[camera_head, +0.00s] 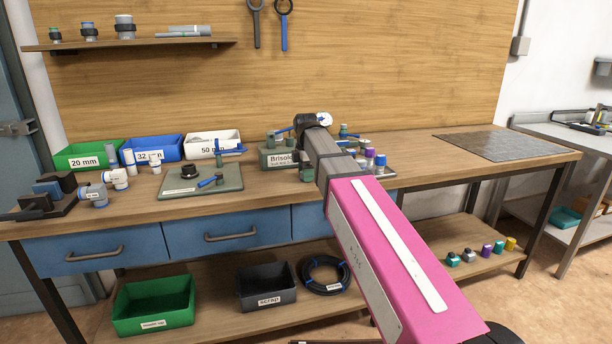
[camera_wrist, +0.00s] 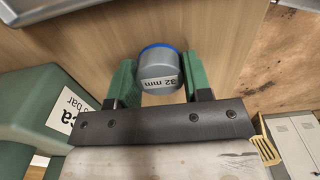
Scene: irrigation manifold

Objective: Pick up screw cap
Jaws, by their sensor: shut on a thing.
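In the wrist view, a grey screw cap (camera_wrist: 160,84) with a blue rim and a "32 mm" label sits between the green fingers of my gripper (camera_wrist: 159,68). The gripper is shut on it, with one finger on each side. Wood shows behind the cap; I cannot tell whether the cap touches it. In the head view, my arm hides the gripper's fingers and the held cap. Several other caps, including a purple one (camera_head: 380,160), stand on the bench just right of my arm.
Green (camera_head: 88,155), blue (camera_head: 153,148) and white (camera_head: 212,143) bins line the bench's back left. The bench (camera_head: 425,160) is clear before the grey mat (camera_head: 497,146).

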